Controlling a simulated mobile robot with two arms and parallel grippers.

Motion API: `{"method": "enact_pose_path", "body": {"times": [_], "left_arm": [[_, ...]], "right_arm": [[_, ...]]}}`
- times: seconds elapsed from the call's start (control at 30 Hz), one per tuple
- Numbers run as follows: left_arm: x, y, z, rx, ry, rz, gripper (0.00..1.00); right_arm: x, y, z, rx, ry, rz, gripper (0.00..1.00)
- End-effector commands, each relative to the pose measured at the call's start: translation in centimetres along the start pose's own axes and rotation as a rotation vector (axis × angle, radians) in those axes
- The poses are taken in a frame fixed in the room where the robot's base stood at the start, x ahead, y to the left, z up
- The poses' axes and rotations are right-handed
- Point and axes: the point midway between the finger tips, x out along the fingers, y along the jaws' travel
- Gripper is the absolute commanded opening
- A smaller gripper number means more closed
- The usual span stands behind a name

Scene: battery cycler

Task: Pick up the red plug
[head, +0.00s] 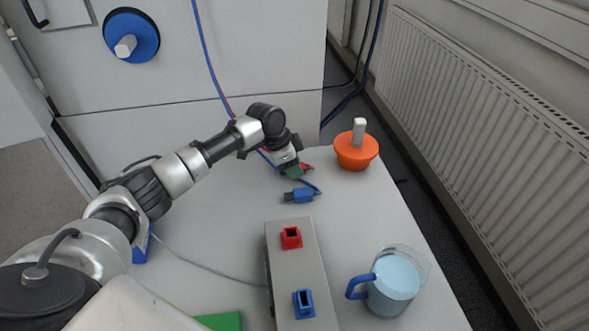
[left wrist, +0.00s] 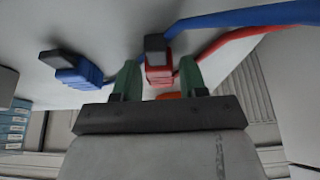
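The red plug (left wrist: 159,72) with a dark tip lies between the green-tipped fingers of my left gripper (left wrist: 158,80) in the left wrist view. Narrow gaps show between the fingers and the plug, so the gripper looks open around it. In the head view the left gripper (head: 292,170) is low over the table, and only a bit of the red plug (head: 308,167) shows beside it. The blue plug (head: 298,195) lies just in front of the gripper. It also shows in the left wrist view (left wrist: 78,70). My right gripper is not in view.
A grey box with a red socket (head: 291,238) and a blue socket (head: 303,303) stands nearer on the table (head: 220,240). A mug (head: 393,283) is to its right. An orange knob-like piece (head: 356,150) stands at the far right edge. Red and blue cables run behind the gripper.

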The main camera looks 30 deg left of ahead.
Motion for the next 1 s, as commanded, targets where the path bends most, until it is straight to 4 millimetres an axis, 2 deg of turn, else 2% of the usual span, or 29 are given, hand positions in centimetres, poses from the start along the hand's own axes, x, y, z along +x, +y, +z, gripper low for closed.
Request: {"method": "enact_pose_path", "body": {"times": [0.03, 0.2, 0.23, 0.57, 0.73, 0.83, 1.0], "left_arm": [[0.0, 0.0, 0.0, 0.0, 0.0, 0.0, 0.34], [0.0, 0.0, 0.0, 0.0, 0.0, 0.0, 0.08], [-0.1, 0.0, 0.0, 0.0, 0.0, 0.0, 0.07], [-0.5, 0.0, -0.2, 0.0, 0.001, -0.001, 0.06], [-2.1, -0.1, -0.9, 0.002, 0.002, -0.002, 0.06], [-3.8, -0.1, -1.6, 0.002, 0.004, -0.003, 0.06], [-5.5, 3.2, -2.6, 0.007, 0.002, -0.001, 0.06]], "right_arm": [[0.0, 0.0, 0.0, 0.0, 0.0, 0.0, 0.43], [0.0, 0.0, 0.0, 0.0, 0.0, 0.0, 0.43], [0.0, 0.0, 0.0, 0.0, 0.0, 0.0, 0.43], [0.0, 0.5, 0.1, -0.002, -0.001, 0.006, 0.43], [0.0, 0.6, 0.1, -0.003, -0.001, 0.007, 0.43], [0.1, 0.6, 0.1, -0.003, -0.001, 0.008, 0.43], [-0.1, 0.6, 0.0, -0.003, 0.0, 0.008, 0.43]]}}
